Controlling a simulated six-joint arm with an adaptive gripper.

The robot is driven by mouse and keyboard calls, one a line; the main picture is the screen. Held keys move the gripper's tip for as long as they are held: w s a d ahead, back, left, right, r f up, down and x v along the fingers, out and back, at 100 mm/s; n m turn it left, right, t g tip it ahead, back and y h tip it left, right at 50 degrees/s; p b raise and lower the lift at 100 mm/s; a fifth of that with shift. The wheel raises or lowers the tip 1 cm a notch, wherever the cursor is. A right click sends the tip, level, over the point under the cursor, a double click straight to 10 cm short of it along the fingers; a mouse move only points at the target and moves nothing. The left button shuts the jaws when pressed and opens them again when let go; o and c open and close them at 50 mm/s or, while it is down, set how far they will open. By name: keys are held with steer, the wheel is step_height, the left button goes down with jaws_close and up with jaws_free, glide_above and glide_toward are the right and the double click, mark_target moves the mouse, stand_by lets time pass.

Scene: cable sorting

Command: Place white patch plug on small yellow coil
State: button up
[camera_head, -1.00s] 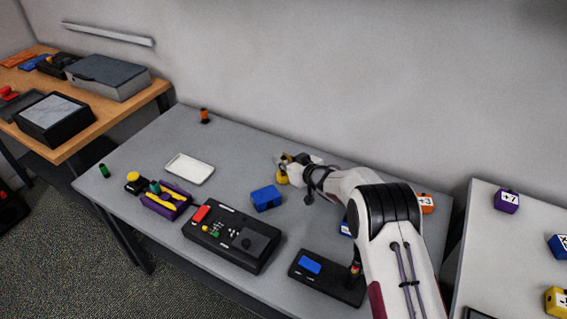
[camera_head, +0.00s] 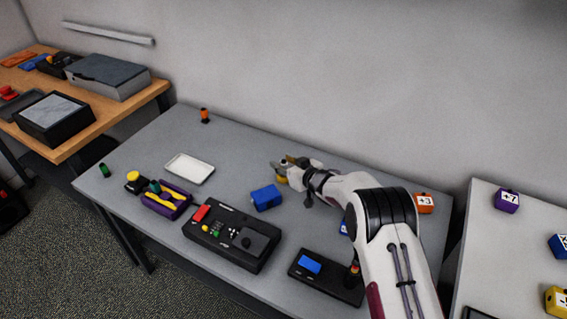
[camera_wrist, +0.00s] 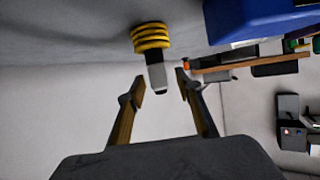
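A small yellow coil (camera_wrist: 152,38) stands on the table, seen inverted in the wrist view. The white patch plug (camera_wrist: 157,75), with a dark band at its base, sits against the coil's top and projects toward my gripper (camera_wrist: 160,82). My gripper is open, with one finger on each side of the plug's end and visible gaps between. In the head view my gripper (camera_head: 284,166) is at the back middle of the table, and the coil (camera_head: 281,180) shows only partly beneath it. The plug cannot be made out there.
A blue block (camera_head: 266,197) is close to the coil, also in the wrist view (camera_wrist: 250,18). A white tray (camera_head: 190,169), a purple holder (camera_head: 166,204) and a black control box (camera_head: 232,236) lie left and front.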

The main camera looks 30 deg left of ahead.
steer(key=shift+r, duration=0.2)
steer(key=shift+d, duration=0.1)
steer(key=shift+s+d+r, duration=0.2)
steer(key=shift+d, duration=0.1)
steer(key=v, duration=1.1)
stand_by(0.4)
steer(key=shift+f, duration=0.1)
stand_by(0.5)
